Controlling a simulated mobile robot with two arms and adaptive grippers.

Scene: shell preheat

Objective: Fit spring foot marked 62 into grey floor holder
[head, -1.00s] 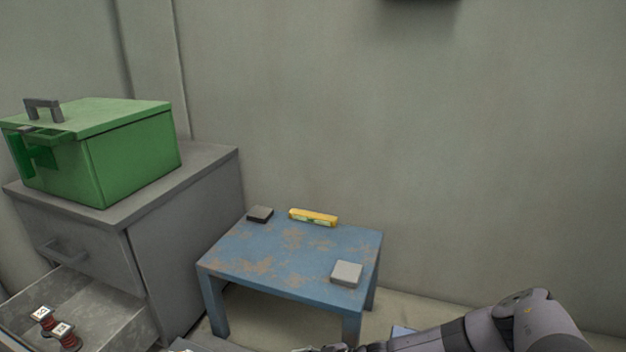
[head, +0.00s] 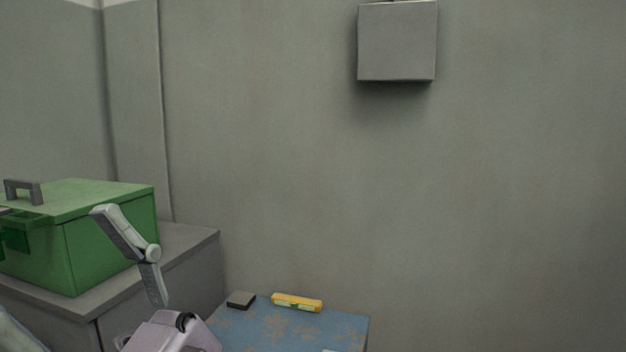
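My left gripper (head: 130,240) shows at the lower left, in front of the green box and the grey cabinet. One pale jointed finger points up and left from a pinkish-grey body; I cannot make out a second finger, so its opening is unclear. Nothing is visibly held. My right gripper is out of view. No spring foot and no floor holder shows now; the open drawer and the floor are below the picture or hidden.
The green box (head: 105,240) with a grey handle stands on the grey cabinet (head: 190,255). The worn blue table (head: 340,328) carries a dark block (head: 241,300) and a yellow level (head: 297,302). A grey box (head: 397,42) hangs on the wall.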

